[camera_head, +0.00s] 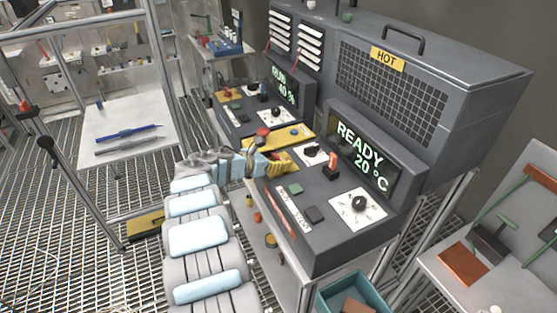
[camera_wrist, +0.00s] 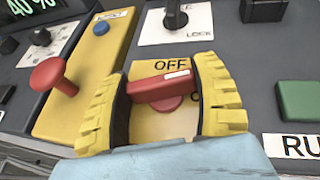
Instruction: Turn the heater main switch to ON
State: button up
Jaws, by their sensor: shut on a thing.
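In the wrist view the red switch handle (camera_wrist: 160,87) sits on a yellow plate (camera_wrist: 150,125). It lies nearly level, with a white mark at its right end, just below the word OFF (camera_wrist: 171,65). Another letter to the lower right is mostly hidden by a finger. My gripper (camera_wrist: 162,92) has its yellow fingers closed on the two ends of the handle. In the head view my gripper (camera_head: 287,163) is at the front left of the heater console (camera_head: 322,225), and it hides the handle there. The heater display (camera_head: 362,155) reads READY 20 °C.
A red mushroom button (camera_wrist: 48,74) and a blue button (camera_wrist: 101,28) stand left of my gripper. A black LOCK knob (camera_wrist: 175,15) is just beyond it, and a green button (camera_wrist: 299,101) to the right. A HOT label (camera_head: 387,59) marks the grille above. A teal bin (camera_head: 352,292) stands below.

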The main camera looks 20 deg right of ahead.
aim_at(276, 159)
jog(key=shift+f, duration=0.1)
jog(key=o, duration=1.2)
jog(key=shift+a, duration=0.1)
jog(key=shift+v, duration=2.95)
jog(key=shift+s+a+r, duration=0.25)
jog(key=shift+a+r, duration=0.05)
jog(key=shift+a, duration=0.35)
